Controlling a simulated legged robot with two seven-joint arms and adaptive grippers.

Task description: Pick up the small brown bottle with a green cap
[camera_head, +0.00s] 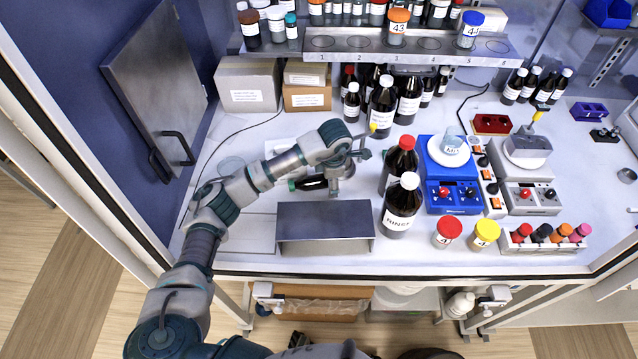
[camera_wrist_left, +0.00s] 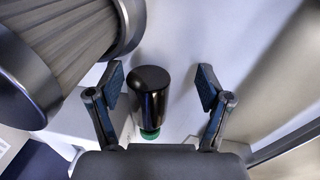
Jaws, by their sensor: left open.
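The small brown bottle (camera_head: 312,183) lies on its side on the white worktop, just behind the grey metal stand. Its green cap (camera_head: 291,185) points left in the head view. In the left wrist view the dark bottle (camera_wrist_left: 150,88) shows between the two fingers, nearer the left one, with its green cap (camera_wrist_left: 150,133) toward the gripper's base. My left gripper (camera_head: 337,188) is over the right end of the bottle. It is open in the left wrist view (camera_wrist_left: 160,84), and I see no finger touching the bottle. My right gripper is not in view.
The grey metal stand (camera_head: 325,213) is close in front of the bottle. Large brown bottles with a red cap (camera_head: 400,160) and a white cap (camera_head: 402,203) stand to the right. Cardboard boxes (camera_head: 247,83) stand behind. A loose cable crosses the left worktop.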

